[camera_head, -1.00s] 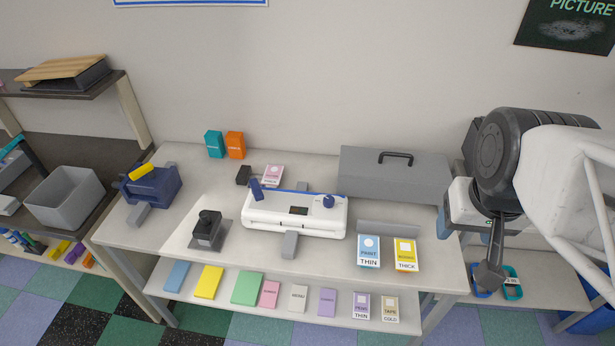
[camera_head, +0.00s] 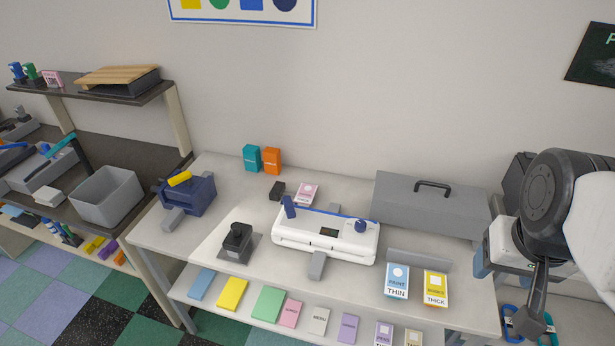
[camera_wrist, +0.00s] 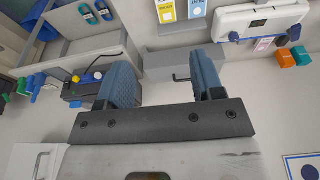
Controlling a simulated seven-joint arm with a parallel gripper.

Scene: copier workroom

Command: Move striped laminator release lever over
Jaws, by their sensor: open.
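The white laminator (camera_head: 325,244) stands on the middle of the worktable. A dark blue lever (camera_head: 289,206) rises from its left end, and a round blue knob (camera_head: 361,226) sits near its right end. I cannot make out stripes on the lever. In the wrist view the laminator (camera_wrist: 262,19) is upside down at the top right, with the lever (camera_wrist: 295,32) at its right end. My gripper (camera_wrist: 164,70) has its two blue fingers wide apart with nothing between them. It is well away from the laminator. In the head view my arm is at the far right.
A grey lidded case (camera_head: 430,205) with a black handle stands right of the laminator. A black stamp-like device (camera_head: 237,240) and a navy device with a yellow handle (camera_head: 190,195) stand to its left. Cards, including the yellow one (camera_head: 435,288), stand at the front right.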

